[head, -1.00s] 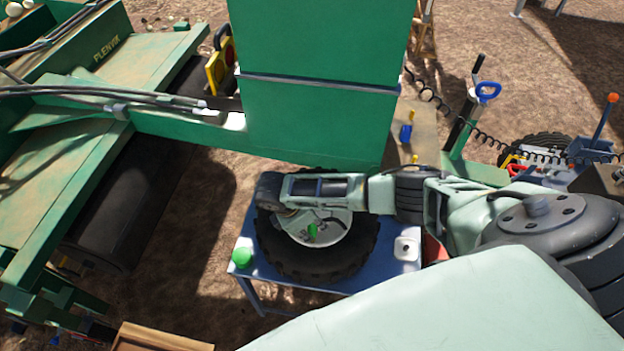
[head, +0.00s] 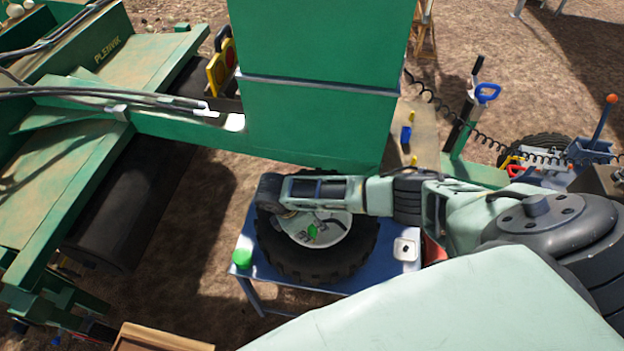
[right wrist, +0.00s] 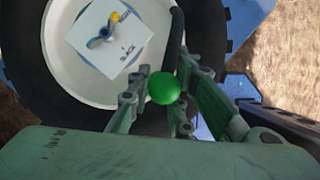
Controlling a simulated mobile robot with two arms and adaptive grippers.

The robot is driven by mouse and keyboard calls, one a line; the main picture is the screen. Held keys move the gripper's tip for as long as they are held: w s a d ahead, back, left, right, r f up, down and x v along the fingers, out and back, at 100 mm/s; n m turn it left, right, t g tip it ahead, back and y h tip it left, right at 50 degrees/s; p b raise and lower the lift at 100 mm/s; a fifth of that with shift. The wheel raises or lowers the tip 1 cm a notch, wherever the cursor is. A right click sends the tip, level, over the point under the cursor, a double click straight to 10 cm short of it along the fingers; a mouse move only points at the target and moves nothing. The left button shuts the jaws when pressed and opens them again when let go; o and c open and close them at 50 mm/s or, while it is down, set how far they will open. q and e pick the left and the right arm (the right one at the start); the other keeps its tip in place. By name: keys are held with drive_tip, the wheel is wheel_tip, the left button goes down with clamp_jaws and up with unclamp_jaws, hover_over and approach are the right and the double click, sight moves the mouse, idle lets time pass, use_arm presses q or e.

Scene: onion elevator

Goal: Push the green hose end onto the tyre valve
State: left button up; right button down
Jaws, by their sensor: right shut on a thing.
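The tyre (head: 315,268) lies flat on a blue table (head: 385,280), its pale rim (head: 335,238) facing up. My right gripper (head: 308,232) is over the rim, partly hidden under its own arm. In the right wrist view the right gripper (right wrist: 158,88) is shut on the round green hose end (right wrist: 163,90), with a dark hose (right wrist: 176,35) running up from it. The green end (head: 312,232) shows small in the head view. I cannot make out the tyre valve for certain, nor whether the hose end touches it. My left gripper is out of view.
A white card (right wrist: 103,38) with a grey-blue and yellow part lies on the rim. A tall green machine part (head: 320,110) rises just behind the table.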

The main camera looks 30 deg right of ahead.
drive_tip(key=shift+f+b, duration=0.35)
drive_tip(key=shift+f, duration=0.25)
drive_tip(key=c, duration=1.5)
unclamp_jaws()
drive_tip(key=o, duration=0.4)
drive_tip(key=shift+r, duration=0.15)
wheel_tip(320, 180, up, 2)
drive_tip(key=shift+r+p, duration=0.2)
drive_tip(key=shift+p, duration=0.95)
drive_tip(key=shift+r, duration=2.2)
